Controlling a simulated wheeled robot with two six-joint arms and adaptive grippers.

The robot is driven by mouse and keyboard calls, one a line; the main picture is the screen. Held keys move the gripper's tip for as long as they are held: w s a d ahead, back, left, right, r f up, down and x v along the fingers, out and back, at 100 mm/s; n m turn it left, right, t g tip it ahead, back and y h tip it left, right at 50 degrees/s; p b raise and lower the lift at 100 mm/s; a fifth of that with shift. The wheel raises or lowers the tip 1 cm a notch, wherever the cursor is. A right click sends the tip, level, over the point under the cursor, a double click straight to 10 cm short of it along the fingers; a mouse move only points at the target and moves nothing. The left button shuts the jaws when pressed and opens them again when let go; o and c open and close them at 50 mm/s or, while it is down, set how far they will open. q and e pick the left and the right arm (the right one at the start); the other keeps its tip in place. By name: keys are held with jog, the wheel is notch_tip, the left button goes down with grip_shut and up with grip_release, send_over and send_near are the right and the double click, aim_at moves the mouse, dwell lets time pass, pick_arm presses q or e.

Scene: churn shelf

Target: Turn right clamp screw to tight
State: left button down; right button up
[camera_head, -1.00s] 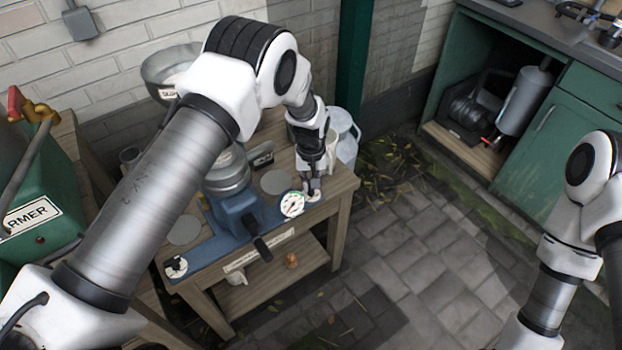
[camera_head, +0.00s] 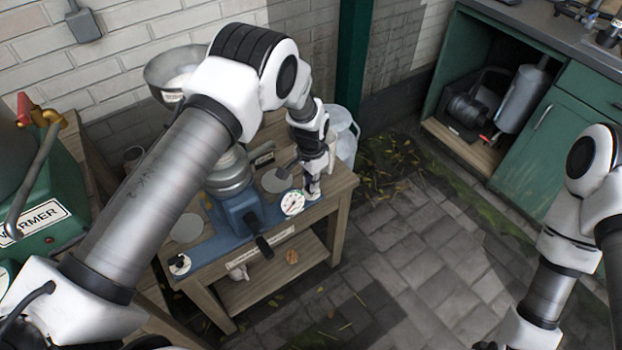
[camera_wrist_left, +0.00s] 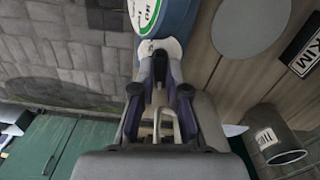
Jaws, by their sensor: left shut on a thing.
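The right clamp screw sits on a pale round plate (camera_wrist_left: 172,47) at the right end of the blue machine base (camera_head: 215,245). My left gripper (camera_head: 313,192) points down over it and is shut on the screw. In the left wrist view, the fingertips (camera_wrist_left: 160,68) close around its small dark knob, most of which they hide. The plate shows in front of the fingertips. A matching dark knob on a white disc (camera_head: 179,264) is at the base's left end. My right arm shows at the right edge, but its gripper is not clearly visible.
A dial gauge (camera_head: 292,203) is close beside the left gripper. The blue machine stands on a wooden table (camera_head: 340,190). A pale can (camera_head: 345,135) stands behind the table's right end. The paved floor right of the table is clear.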

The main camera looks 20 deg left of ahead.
pick_arm(q)
jog(key=shift+m, duration=0.6)
jog(key=c, duration=1.2)
grip_release()
notch_tip(320, 180, up, 12)
jog(key=shift+f, duration=0.1)
